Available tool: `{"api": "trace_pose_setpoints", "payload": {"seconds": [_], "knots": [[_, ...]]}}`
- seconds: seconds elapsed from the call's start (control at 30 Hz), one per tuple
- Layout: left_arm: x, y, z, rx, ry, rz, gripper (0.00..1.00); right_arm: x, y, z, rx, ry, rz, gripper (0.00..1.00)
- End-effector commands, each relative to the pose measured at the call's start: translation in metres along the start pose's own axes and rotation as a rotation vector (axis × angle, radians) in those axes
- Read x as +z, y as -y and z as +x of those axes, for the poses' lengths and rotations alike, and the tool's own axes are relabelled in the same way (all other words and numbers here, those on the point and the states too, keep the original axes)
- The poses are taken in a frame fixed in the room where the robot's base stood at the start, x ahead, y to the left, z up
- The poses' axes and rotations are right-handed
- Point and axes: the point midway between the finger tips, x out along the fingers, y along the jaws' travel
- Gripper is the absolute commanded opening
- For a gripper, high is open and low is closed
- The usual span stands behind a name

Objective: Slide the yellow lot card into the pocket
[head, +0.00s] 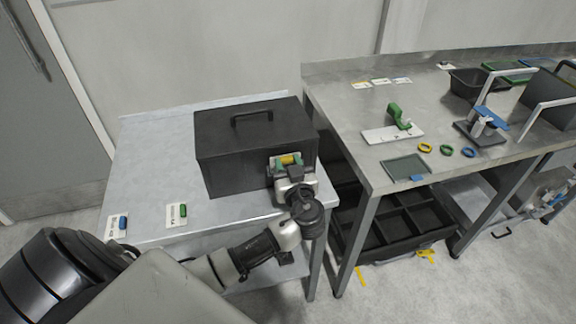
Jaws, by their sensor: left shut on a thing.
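My left gripper (288,168) is at the right part of the front face of a black lidded box (232,165) on the left table. It is shut on the yellow lot card (289,159), of which only a small yellow piece shows above the jaws. A pale plate with green parts (300,160) shows around the card at the box front. It may be the pocket, but the gripper hides most of it. I cannot tell whether the card is inside it or only in front of it. My right gripper is not in view.
Two white cards, one with a blue piece (123,222) and one with a green piece (183,210), lie at the left table's front edge (145,238). The right metal table (345,110) holds coloured rings, a grey tray (405,167) and a green-and-white fixture (393,132). A black divided crate (385,228) stands below.

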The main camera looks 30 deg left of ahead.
Motion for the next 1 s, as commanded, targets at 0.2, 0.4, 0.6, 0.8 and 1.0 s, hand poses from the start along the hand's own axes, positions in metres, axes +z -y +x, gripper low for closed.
{"api": "trace_pose_setpoints", "payload": {"seconds": [0.2,0.4,0.6,0.8,1.0], "knots": [[0.0022,0.0002,-0.0007,0.0,0.005,0.002,0.15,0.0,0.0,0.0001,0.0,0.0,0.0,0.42],[0.0028,0.0002,-0.0009,0.0,0.007,0.002,0.15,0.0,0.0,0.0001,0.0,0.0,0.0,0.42],[0.0034,0.0005,-0.0009,-0.001,0.008,0.003,0.61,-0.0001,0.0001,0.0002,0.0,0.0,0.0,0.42],[0.0037,0.0008,-0.0007,-0.002,0.008,0.004,0.67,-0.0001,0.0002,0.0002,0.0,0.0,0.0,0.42],[0.0039,0.0011,-0.0005,-0.002,0.008,0.004,0.67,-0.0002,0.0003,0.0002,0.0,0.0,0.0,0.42]]}}
